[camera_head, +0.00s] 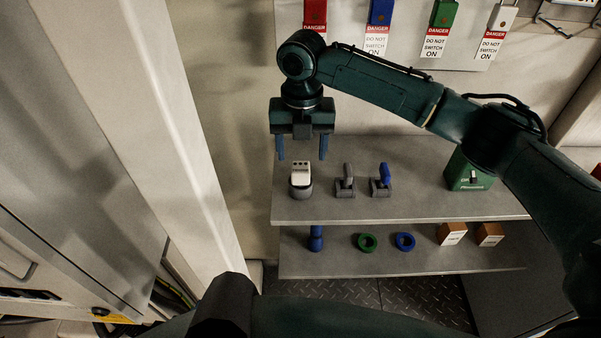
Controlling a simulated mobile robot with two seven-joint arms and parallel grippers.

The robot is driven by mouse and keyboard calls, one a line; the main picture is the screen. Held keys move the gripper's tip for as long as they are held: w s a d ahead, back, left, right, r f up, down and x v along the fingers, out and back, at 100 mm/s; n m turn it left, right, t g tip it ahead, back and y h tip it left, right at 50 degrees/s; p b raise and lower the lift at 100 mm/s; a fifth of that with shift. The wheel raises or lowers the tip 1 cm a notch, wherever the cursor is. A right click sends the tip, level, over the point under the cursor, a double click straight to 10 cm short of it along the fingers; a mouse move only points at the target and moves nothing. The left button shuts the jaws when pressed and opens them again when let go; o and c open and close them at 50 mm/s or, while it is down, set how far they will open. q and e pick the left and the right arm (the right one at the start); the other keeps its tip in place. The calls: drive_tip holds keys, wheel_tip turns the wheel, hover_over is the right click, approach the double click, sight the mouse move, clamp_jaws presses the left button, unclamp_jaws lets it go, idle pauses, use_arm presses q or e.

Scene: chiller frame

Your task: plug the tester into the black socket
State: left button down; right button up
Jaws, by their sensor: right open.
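A small white-topped device with a grey round base (300,180) stands at the left end of the upper grey shelf; it may be the tester, but I cannot read any marking. My right gripper (302,151) points down above and behind it in the head view. Its two blue fingers are spread wide with nothing between them, and they appear apart from the device. I cannot make out a black socket in this view. My left gripper is not in view.
Two clamp-like pieces, grey (345,182) and blue (381,181), and a green box (468,172) share the upper shelf (420,206). The lower shelf (350,266) holds a blue piece, green and blue rings and brown boxes. Danger-tagged padlocks (380,14) hang behind. A pale post (180,130) stands left.

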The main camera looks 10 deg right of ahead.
sight(301, 167)
drive_tip(key=shift+f, duration=0.35)
drive_tip(key=shift+f, duration=0.3)
wheel_tip(301, 167, down, 4)
drive_tip(key=shift+a+r+p, duration=0.1)
drive_tip(key=shift+r+p, duration=0.05)
drive_tip(key=shift+p, duration=0.2)
drive_tip(key=shift+f, duration=0.5)
drive_tip(key=shift+c, duration=0.3)
drive_tip(key=c, duration=0.9)
